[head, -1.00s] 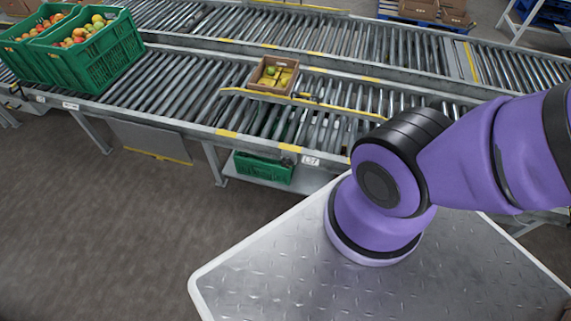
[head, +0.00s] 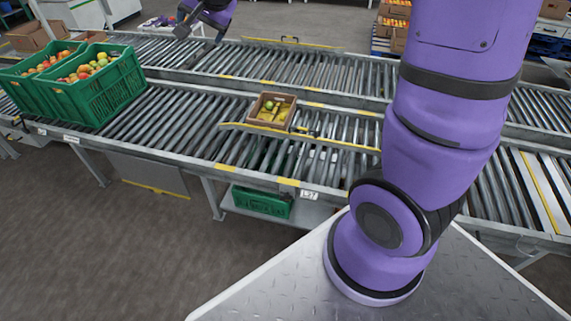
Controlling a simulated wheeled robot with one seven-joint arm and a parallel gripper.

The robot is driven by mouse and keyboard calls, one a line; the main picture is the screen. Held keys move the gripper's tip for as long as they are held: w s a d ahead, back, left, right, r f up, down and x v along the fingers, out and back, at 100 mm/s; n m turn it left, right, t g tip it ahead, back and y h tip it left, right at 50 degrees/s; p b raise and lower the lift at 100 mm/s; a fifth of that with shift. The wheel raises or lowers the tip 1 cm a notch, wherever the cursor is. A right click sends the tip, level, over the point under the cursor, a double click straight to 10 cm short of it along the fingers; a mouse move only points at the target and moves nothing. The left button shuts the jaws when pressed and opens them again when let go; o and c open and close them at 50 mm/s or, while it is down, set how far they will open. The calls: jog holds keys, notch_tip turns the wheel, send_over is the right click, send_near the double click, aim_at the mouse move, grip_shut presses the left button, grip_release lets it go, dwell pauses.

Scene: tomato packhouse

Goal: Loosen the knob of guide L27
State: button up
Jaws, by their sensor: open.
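The label L27 (head: 309,195) is on the near side frame of the roller conveyor. Above the rollers there, a yellow guide rail (head: 345,144) runs slantwise across the lane. A small dark part (head: 303,131) by the rail, just right of a carton, may be the knob; it is too small to be sure. The carton (head: 290,117) holds green and yellow fruit and sits against the far side of the rail. My gripper (head: 181,27) is at the top left, dark and small, open and empty, well apart from the guide and above the far conveyor.
Two green crates (head: 112,96) of tomatoes stand on the conveyor at the left. A green crate (head: 262,203) lies on a shelf below the near frame. My arm covers part of the conveyor right of the guide. Stacked cartons (head: 391,36) stand at the back. The floor at lower left is clear.

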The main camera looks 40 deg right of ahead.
jog(key=w+f+m+t+h, duration=0.15)
jog(key=w+f+m, duration=0.55)
jog(key=w+f, duration=0.9)
jog(key=m+h, duration=1.3)
jog(key=h, duration=0.1)
send_near(285, 200)
jog(key=shift+t, duration=0.45)
jog(key=x, duration=1.1)
jog(key=shift+d+f, duration=0.1)
jog(key=shift+d, duration=0.1)
jog(key=shift+c, duration=0.2)
